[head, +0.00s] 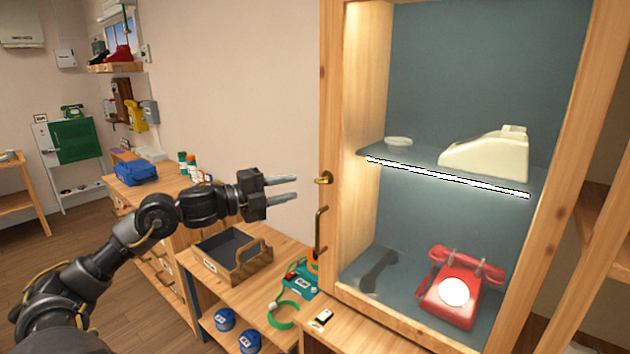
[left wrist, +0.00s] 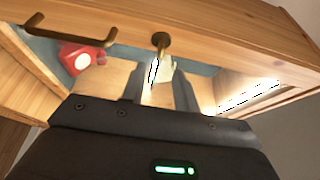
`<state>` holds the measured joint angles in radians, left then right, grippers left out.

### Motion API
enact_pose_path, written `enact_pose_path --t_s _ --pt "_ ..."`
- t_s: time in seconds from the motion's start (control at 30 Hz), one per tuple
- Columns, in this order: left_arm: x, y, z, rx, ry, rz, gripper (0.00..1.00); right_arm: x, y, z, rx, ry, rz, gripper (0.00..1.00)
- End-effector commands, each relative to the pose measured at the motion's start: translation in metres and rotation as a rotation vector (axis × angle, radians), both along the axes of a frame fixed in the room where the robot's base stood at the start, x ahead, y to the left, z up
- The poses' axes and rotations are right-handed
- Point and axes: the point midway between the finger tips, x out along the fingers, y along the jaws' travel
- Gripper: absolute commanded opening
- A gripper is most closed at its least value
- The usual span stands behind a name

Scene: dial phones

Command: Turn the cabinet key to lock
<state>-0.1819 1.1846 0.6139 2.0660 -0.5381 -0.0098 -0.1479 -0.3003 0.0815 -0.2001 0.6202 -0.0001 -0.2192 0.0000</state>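The brass cabinet key (head: 323,178) sticks out of the left wooden edge of the lit cabinet (head: 330,120). It also shows in the left wrist view (left wrist: 160,41), just beyond my fingertips. My left gripper (head: 297,187) is open and empty, with its two fingers pointing at the key. In the left wrist view my left gripper (left wrist: 158,78) has its fingers apart, with the key roughly in line with the gap and no contact visible. A brass handle (head: 320,229) is below the key. My right gripper is not in view.
Inside the cabinet are a cream phone (head: 487,156), a red phone (head: 462,288) and a dark handset (head: 378,272). A wooden tray (head: 234,270), a green ring (head: 283,315) and a teal device (head: 299,277) stand on the bench below my left arm.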

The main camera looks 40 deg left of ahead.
Motion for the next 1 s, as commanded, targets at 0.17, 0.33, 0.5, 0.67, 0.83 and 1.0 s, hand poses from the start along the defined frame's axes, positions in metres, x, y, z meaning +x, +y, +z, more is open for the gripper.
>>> enact_pose_path --t_s 0.17,0.33,0.5,0.67,0.83,1.0 --pt "0.022 -0.008 0.004 0.000 -0.002 0.000 0.31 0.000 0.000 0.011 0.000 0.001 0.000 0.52" --pt "0.040 -0.015 0.005 -0.004 -0.004 0.001 0.31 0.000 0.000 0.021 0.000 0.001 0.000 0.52" --pt "0.057 -0.021 0.004 -0.005 -0.004 0.003 0.31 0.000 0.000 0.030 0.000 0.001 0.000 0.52" --pt "0.068 -0.025 0.002 -0.004 -0.002 0.002 0.31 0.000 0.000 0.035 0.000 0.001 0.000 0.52" --pt "0.074 -0.028 0.001 -0.001 -0.001 0.001 0.31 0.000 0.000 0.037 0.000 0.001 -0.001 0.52" --pt "0.075 -0.028 0.000 0.000 -0.001 0.001 0.31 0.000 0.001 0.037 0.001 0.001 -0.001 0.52"
